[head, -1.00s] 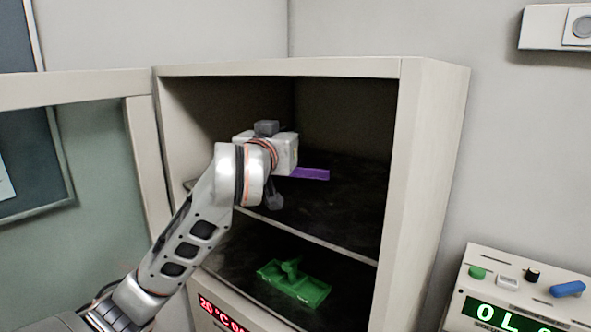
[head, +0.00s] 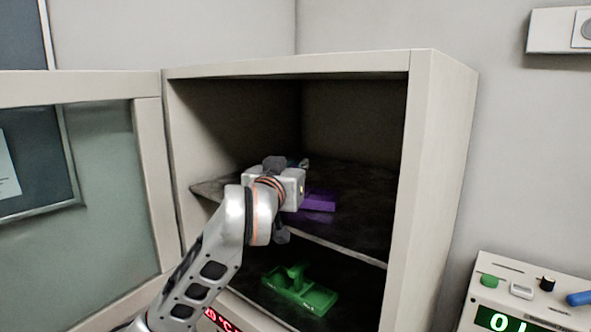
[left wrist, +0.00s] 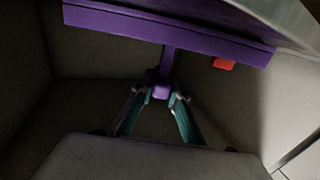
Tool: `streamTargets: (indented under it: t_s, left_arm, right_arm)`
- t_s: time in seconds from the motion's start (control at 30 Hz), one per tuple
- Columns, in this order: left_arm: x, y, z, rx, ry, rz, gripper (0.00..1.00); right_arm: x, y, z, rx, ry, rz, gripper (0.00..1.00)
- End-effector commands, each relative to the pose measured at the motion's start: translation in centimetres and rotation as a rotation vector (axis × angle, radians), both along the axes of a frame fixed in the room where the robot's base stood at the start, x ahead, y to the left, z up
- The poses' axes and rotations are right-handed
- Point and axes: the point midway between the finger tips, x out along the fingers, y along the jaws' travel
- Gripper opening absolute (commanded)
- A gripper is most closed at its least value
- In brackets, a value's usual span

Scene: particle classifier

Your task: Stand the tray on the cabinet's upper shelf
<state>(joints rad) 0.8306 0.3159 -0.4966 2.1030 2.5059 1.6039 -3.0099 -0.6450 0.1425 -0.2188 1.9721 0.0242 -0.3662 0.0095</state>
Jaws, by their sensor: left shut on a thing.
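The purple tray (head: 318,201) is inside the cabinet (head: 428,150), low over the upper shelf (head: 350,232). I cannot tell whether it touches the shelf. My left gripper (head: 282,187) reaches in at the cabinet's open front, and its wrist hides part of the tray. In the left wrist view, the fingers of the left gripper (left wrist: 163,97) are shut on the handle of the purple tray (left wrist: 190,32), whose wide body spans the top of the picture. My right gripper is not in view.
A green tray (head: 300,290) stands on the lower shelf. The cabinet's glass door (head: 80,200) is open to the left. A device with buttons (head: 530,300) stands at the right. The upper shelf's back and right parts look clear. A small red thing (left wrist: 223,64) shows beside the purple tray.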

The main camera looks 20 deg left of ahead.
Motion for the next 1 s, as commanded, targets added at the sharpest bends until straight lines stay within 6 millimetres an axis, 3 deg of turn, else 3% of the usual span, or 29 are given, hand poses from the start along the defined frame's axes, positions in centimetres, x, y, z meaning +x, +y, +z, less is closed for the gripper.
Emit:
streamTargets:
  t_s: [0.1, 0.13, 0.2, 0.67, 0.87, 1.0]
  left_arm:
    - [0.0, 0.0, -0.1, 0.001, -0.002, 0.001, 0.00]
    - [0.0, 0.0, -0.2, 0.001, 0.000, 0.000, 0.20]
    - [0.0, 0.0, -0.2, 0.000, 0.000, 0.000, 0.31]
    - [-0.4, 0.0, 0.2, 0.001, 0.001, 0.000, 0.31]
    - [-2.6, -0.1, 0.3, 0.002, 0.003, -0.002, 0.31]
    - [-6.0, -0.3, 0.3, 0.004, -0.004, -0.002, 0.31]
  right_arm:
    - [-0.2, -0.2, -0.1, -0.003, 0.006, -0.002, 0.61]
    - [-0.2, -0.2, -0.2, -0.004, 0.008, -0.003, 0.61]
    - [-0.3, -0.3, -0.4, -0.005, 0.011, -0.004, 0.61]
    - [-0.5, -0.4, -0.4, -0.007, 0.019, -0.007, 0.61]
    - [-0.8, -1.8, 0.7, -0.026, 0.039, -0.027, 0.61]
    - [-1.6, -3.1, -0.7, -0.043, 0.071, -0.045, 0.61]
